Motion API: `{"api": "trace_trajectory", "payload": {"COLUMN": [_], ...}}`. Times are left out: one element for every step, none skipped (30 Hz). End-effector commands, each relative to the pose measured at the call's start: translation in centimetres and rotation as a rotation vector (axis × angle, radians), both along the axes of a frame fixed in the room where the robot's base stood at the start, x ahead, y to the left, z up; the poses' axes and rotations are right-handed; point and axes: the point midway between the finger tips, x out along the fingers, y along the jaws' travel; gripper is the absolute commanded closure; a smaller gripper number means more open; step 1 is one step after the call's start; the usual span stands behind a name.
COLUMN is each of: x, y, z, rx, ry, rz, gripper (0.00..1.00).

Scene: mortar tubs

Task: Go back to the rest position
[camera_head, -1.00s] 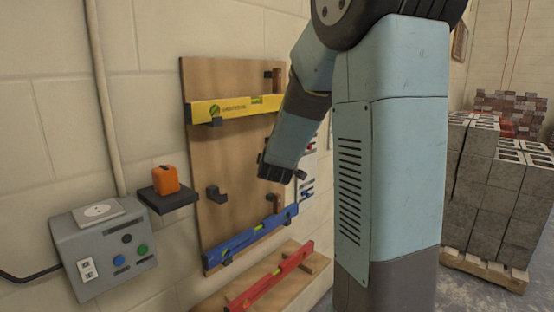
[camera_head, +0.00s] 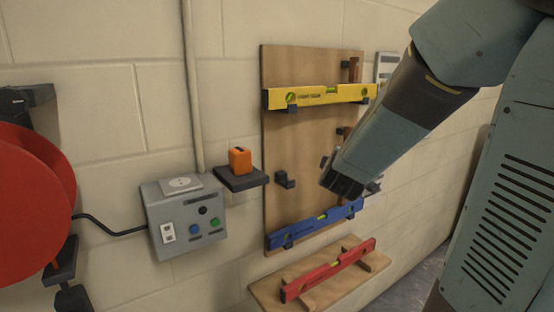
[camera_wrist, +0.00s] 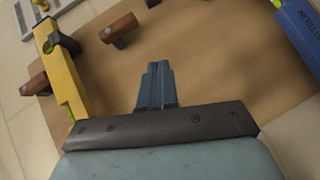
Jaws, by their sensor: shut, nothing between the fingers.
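My gripper (camera_head: 340,184) hangs at the end of my arm in front of the wooden board (camera_head: 315,140) in the head view. It is between the yellow level above and the blue level below. In the wrist view my gripper's fingers (camera_wrist: 157,72) are together with nothing between them, over bare board. The yellow level (camera_head: 320,95) lies on upper hooks and also shows at left in the wrist view (camera_wrist: 62,75). The blue level (camera_head: 310,228) lies on lower hooks, partly near my gripper in the picture.
A red level (camera_head: 328,270) rests on a wooden ledge below the board. An orange box (camera_head: 240,160) sits on a small dark shelf (camera_head: 240,180). A grey control box (camera_head: 185,220) is on the wall at left, with a red reel (camera_head: 30,205) further left.

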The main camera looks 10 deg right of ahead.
Motion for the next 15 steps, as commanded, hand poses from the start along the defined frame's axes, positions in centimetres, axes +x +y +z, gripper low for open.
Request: {"api": "trace_trajectory", "payload": {"x": [-0.1,-0.2,-0.4,-0.6,-0.8,-1.2,-1.6,-2.0,-2.7,-3.3,-3.8,-4.7,-5.3,-6.0,-7.0], "y": [0.2,0.4,0.8,1.1,1.6,2.2,2.7,3.2,3.9,4.4,4.9,5.5,5.9,6.3,6.7], "z": [0.2,0.3,0.5,0.6,0.8,1.0,1.2,1.3,1.5,1.7,1.8,1.9,2.0,2.1,2.2], "rx": [0.017,0.036,0.069,0.103,0.140,0.198,0.246,0.295,0.361,0.407,0.455,0.513,0.556,0.598,0.650], "ry": [-0.001,-0.001,0.000,0.003,0.007,0.016,0.023,0.036,0.055,0.070,0.088,0.113,0.131,0.153,0.181], "rz": [0.007,0.012,0.024,0.034,0.045,0.060,0.072,0.082,0.093,0.098,0.102,0.103,0.101,0.096,0.087], "gripper": [1.00,1.00,1.00,1.00,1.00,1.00,1.00,1.00,1.00,1.00,1.00,1.00,1.00,1.00,1.00]}}
